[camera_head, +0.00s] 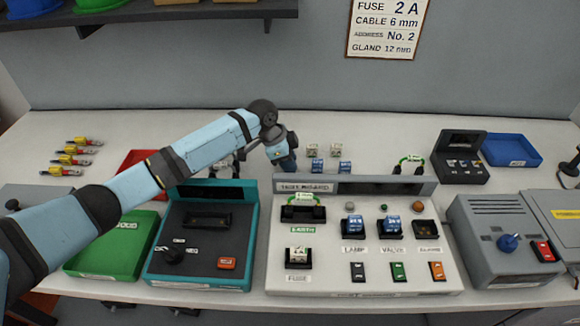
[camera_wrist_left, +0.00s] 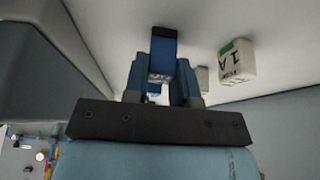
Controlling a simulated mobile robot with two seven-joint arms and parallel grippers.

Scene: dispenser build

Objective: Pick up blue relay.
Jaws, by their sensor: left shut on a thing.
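My left gripper (camera_head: 287,164) is low over the white table behind the middle panel. In the left wrist view the gripper (camera_wrist_left: 162,82) is shut on a blue relay (camera_wrist_left: 163,46), which sticks up between the fingers. In the head view the gripper hides the held relay. Two more blue relays, one here (camera_head: 318,165) and one here (camera_head: 345,167), stand on the table just right of the gripper. Two others sit in the lamp socket (camera_head: 354,227) and the valve socket (camera_head: 392,227). My right gripper is not in view.
Two pale fuses (camera_head: 312,150) stand behind the loose relays; one marked 1 A (camera_wrist_left: 237,58) is near the gripper in the wrist view. The grey-white panel (camera_head: 330,270) and teal box (camera_head: 160,262) stand in front. A blue tray (camera_head: 515,140) lies at the right.

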